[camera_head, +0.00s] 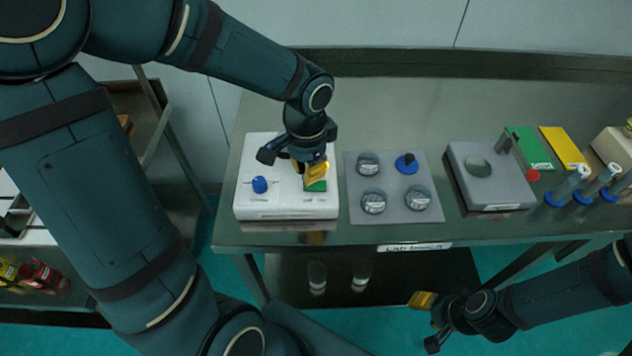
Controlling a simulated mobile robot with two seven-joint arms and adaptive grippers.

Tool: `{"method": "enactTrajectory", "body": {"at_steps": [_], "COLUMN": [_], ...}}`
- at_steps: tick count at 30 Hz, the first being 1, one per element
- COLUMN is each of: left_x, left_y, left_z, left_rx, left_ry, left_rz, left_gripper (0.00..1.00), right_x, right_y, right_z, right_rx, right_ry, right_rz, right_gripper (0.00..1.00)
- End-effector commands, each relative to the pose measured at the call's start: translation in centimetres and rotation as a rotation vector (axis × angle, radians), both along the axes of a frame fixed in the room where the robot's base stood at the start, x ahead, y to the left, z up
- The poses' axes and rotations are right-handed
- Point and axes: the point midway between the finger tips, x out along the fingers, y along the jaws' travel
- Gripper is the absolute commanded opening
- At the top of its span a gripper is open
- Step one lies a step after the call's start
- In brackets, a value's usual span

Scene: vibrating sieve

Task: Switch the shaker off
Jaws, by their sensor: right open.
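The shaker is most likely the white box (286,205) at the left end of the bench, with a blue knob (260,185) on its left and a green part (316,186) on its right. My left gripper (309,169) points down over the box, its yellow fingertip close above the green part and partly covering it. I cannot tell whether it touches, or whether its fingers are apart. My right gripper (428,320) is open and empty, in front of the bench and away from the box.
A grey plate (393,187) with several round pieces lies right of the white box. Further right are a grey device (488,175), green (530,148) and yellow (563,147) panels and blue-based tubes (568,185). The bench's front edge (340,240) lies below.

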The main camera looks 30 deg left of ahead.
Motion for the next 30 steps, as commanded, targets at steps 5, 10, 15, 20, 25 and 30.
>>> {"method": "enactTrajectory", "body": {"at_steps": [5,10,15,20,25,30], "left_x": [0.0,0.0,0.0,0.0,0.0,0.0], "left_y": [0.0,0.0,0.0,0.0,0.0,0.0], "left_z": [-0.1,-0.3,-0.6,-0.8,-1.0,-1.2], "left_rx": [0.0,0.0,0.0,0.0,0.0,0.0], "left_ry": [0.0,0.0,0.0,0.0,0.0,0.0], "left_rz": [0.0,0.0,0.0,0.0,0.0,0.0], "left_gripper": [0.0,0.0,0.0,0.0,0.0,0.0], "right_x": [0.0,0.0,0.0,0.0,0.0,0.0], "right_y": [0.0,0.0,0.0,0.0,0.0,0.0], "right_z": [-0.1,-0.3,-0.5,-0.6,-0.8,-1.0], "right_rx": [0.0,0.0,0.0,0.0,0.0,0.0], "right_ry": [0.0,0.0,0.0,0.0,0.0,0.0], "right_rz": [0.0,0.0,0.0,0.0,0.0,0.0], "right_gripper": [0.47,0.47,0.47,0.47,0.47,0.47]}}
